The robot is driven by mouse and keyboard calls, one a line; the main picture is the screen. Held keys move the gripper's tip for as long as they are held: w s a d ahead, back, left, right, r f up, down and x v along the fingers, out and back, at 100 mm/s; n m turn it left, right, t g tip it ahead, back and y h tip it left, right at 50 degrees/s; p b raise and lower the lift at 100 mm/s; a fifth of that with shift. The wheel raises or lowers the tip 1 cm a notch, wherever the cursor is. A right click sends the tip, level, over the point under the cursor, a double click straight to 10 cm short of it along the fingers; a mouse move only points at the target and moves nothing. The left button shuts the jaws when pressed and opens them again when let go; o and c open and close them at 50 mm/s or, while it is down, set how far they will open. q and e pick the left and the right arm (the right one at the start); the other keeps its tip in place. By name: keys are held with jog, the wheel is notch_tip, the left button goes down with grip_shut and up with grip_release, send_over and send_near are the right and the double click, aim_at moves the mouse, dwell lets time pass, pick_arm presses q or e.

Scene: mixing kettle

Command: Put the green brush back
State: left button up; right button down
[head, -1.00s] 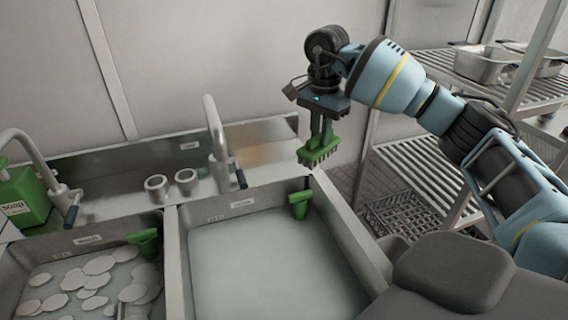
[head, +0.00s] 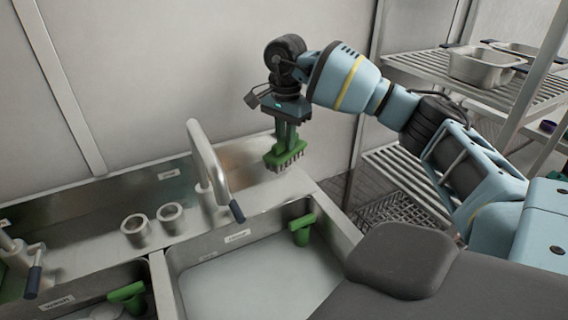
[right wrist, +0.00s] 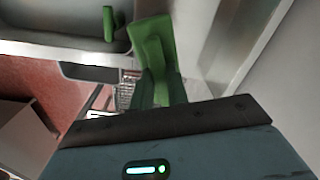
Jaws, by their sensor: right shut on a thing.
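The green brush (head: 285,158) hangs bristles down from my right gripper (head: 287,129) in the head view. The gripper is shut on it. The brush appears above the back ledge of the sink unit, right of the tap; whether it touches the ledge is hard to tell. In the right wrist view, the green brush (right wrist: 153,42) extends out from the gripper (right wrist: 160,88), with the sink beyond at upper left. My left gripper is not in view.
Two metal cups (head: 136,229) stand on the ledge left of the curved tap (head: 208,165). Green handles sit in the right basin (head: 302,232) and left basin (head: 127,292). A wire shelf (head: 515,92) with metal pans (head: 487,66) stands at right.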

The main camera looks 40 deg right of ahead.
aim_at(285, 164)
jog(key=shift+w+f, duration=0.1)
jog(key=shift+f, duration=3.85)
jog(key=shift+f, duration=0.15)
jog(key=c, duration=1.4)
grip_release()
jog(key=shift+o, duration=0.2)
notch_tip(285, 164, up, 12)
jog(key=shift+r, duration=0.15)
